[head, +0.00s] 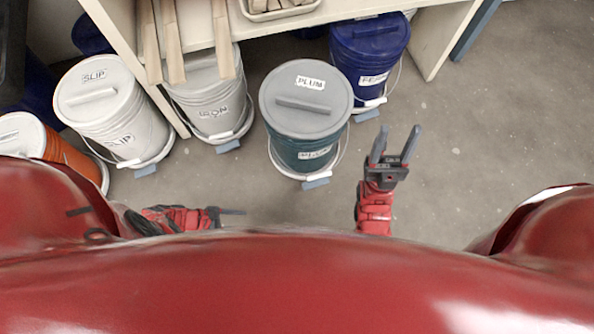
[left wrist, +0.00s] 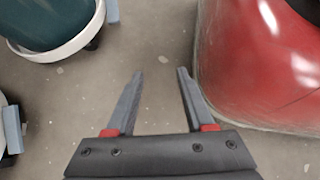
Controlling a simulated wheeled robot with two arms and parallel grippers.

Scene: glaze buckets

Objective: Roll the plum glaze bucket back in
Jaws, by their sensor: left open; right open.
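The plum bucket (head: 305,115) is dark green with a grey lid labelled PLUM. It stands upright on a white wheeled dolly (head: 283,170) with a grey tab (head: 316,183) at its front, out in front of the shelf. Part of it also shows at the upper left of the left wrist view (left wrist: 45,25). My left gripper (head: 240,212) is low at the left, apart from the bucket, and its open fingers show empty in the left wrist view (left wrist: 160,80). My right gripper (head: 398,140) is open and empty, to the right of the bucket and not touching it.
The iron bucket (head: 210,95) and slip bucket (head: 110,105) stand to the left, an orange bucket (head: 70,152) further left. A dark blue bucket (head: 370,55) stands behind right, beside the table leg (head: 445,40). Wooden boards (head: 172,45) overhang the iron bucket. Floor at right is clear.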

